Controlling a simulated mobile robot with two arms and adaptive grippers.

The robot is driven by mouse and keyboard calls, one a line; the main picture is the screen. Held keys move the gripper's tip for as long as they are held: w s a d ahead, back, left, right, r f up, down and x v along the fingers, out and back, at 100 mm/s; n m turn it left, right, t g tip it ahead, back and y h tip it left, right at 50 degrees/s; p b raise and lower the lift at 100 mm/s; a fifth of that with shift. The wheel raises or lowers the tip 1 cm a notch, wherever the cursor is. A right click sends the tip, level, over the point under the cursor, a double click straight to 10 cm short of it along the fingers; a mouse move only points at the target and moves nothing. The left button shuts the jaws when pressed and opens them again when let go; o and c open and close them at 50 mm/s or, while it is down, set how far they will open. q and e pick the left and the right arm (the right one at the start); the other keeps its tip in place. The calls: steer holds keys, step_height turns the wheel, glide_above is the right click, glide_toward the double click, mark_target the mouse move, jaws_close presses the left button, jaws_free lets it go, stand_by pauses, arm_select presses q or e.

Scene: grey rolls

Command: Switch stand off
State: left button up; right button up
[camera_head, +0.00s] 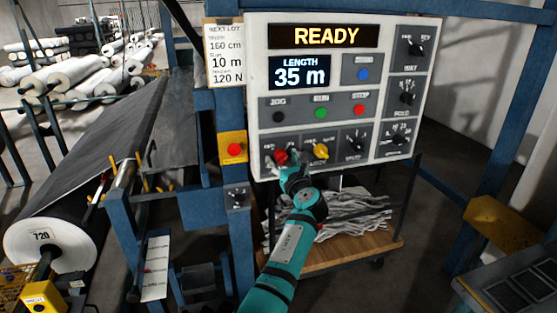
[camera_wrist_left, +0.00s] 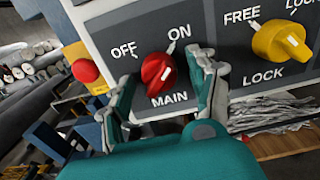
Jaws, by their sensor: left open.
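The control panel (camera_head: 425,60) stands ahead, its display reading READY above LENGTH 35 m. The red MAIN knob (camera_wrist_left: 158,73) is at its lower left, with OFF and ON marked above it. In the left wrist view its white mark leans up and right, toward ON. In the head view the red knob (camera_head: 281,156) is partly hidden by my left gripper (camera_head: 288,166). In the left wrist view my left gripper (camera_wrist_left: 165,78) is open, one finger on each side of the knob. Gaps seem to show between fingers and knob. My right gripper is out of view.
A yellow FREE/LOCK knob (camera_wrist_left: 280,40) sits close right of my finger. A red button on a yellow box (camera_head: 234,148) is left of the panel. A large roll (camera_head: 48,245) stands lower left. A cart (camera_head: 340,257) with white strips is below the panel.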

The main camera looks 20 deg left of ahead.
arm_select(q)
steer(key=shift+s+d+r, duration=0.1)
steer(key=shift+d+r, duration=0.05)
steer(key=shift+c, duration=0.4)
steer(key=c, duration=1.1)
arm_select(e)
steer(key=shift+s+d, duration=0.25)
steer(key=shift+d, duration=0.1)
